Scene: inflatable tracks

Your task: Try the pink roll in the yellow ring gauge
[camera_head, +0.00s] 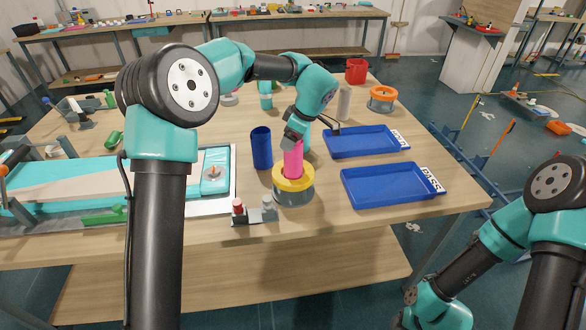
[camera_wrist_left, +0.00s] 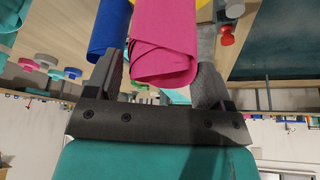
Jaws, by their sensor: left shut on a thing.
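The pink roll (camera_head: 293,160) is upright in the head view, held near its top by my left gripper (camera_head: 294,143). Its lower end meets the opening of the yellow ring gauge (camera_head: 294,178), which sits on a grey base; I cannot tell how deep it goes. In the left wrist view the pink roll (camera_wrist_left: 166,40) lies between both fingers of the left gripper (camera_wrist_left: 165,75), with its rolled end towards the camera. A bit of the yellow ring (camera_wrist_left: 199,4) shows behind it. My right arm is at the lower right of the head view; its gripper is not clearly shown.
A blue cup (camera_head: 261,148) stands just left of the gauge. Two blue trays (camera_head: 385,192) lie to the right. An orange ring gauge (camera_head: 381,93) and a red cup (camera_head: 356,71) stand farther back. A small fixture with a red knob (camera_head: 238,207) is at the front edge.

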